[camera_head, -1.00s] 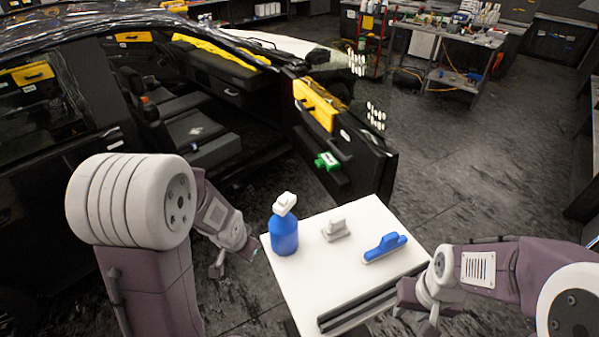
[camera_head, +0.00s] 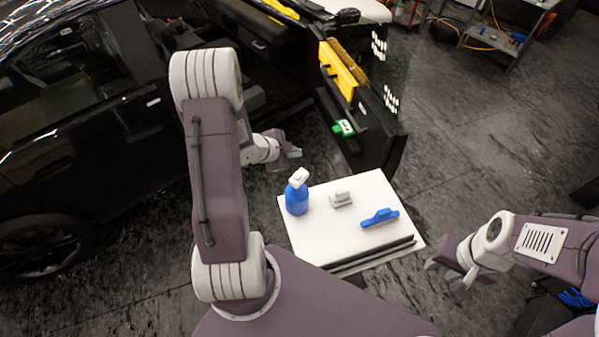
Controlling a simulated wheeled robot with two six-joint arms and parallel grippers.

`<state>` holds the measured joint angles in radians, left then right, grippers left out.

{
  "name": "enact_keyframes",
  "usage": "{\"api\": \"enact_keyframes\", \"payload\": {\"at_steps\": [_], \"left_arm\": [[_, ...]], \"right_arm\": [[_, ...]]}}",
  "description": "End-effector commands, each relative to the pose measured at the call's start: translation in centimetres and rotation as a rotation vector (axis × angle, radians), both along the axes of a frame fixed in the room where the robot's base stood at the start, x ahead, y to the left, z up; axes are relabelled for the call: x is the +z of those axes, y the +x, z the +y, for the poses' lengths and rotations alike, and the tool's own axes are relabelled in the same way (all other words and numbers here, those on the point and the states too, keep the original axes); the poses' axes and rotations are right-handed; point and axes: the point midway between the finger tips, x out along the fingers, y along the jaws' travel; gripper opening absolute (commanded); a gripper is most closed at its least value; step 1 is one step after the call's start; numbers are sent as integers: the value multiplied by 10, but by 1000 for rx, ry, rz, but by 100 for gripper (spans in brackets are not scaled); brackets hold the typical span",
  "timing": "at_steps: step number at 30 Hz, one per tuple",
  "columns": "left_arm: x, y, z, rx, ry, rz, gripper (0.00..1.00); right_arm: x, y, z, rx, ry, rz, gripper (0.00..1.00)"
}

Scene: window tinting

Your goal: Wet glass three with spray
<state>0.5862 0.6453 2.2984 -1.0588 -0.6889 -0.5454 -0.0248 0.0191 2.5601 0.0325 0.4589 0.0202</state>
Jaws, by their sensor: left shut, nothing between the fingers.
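The blue spray bottle (camera_head: 297,199) with its white head stands upright on the left part of the white tray table (camera_head: 310,240). My right gripper (camera_head: 449,274) is open and empty, out past the table's right edge. The car's open front door (camera_head: 372,128) stands behind the table, with a clear window pane (camera_head: 386,72) on it. No label tells which glass is number three.
On the table also lie a grey-handled tool (camera_head: 341,199), a blue tool (camera_head: 380,217) and a dark bar (camera_head: 372,256) along the near edge. The black car (camera_head: 95,140) fills the left. Floor is clear right of the door. A workbench (camera_head: 497,40) stands far back.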

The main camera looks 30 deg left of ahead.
Motion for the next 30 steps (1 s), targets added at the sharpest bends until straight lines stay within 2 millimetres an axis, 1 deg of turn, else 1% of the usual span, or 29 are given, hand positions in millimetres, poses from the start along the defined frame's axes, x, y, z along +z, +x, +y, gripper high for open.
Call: {"api": "enact_keyframes", "payload": {"at_steps": [4, 8, 11, 21, 24, 27, 30], "left_arm": [[-3, 0, 0, 1, 0, 1, 0], [-12, 0, 0, 2, -1, 1, 0], [-24, 0, 0, 2, 0, 1, 0], [-75, 0, 0, 2, 0, 2, 0], [-85, 0, 0, 1, 0, 2, 0], [-89, 0, 0, 2, 1, 1, 0], [-89, 0, 0, 2, 1, 1, 0]], "right_arm": [[-3, 0, 0, 0, 0, 0, 36], [-11, 0, 0, 0, 0, 0, 36], [-22, 0, 0, 0, 0, 0, 36], [-69, 0, 0, 0, 0, 0, 36], [-79, 0, 0, 0, 0, 0, 36], [-82, 0, 0, 0, 0, 0, 36], [-82, 0, 0, 0, 0, 0, 36]]}}
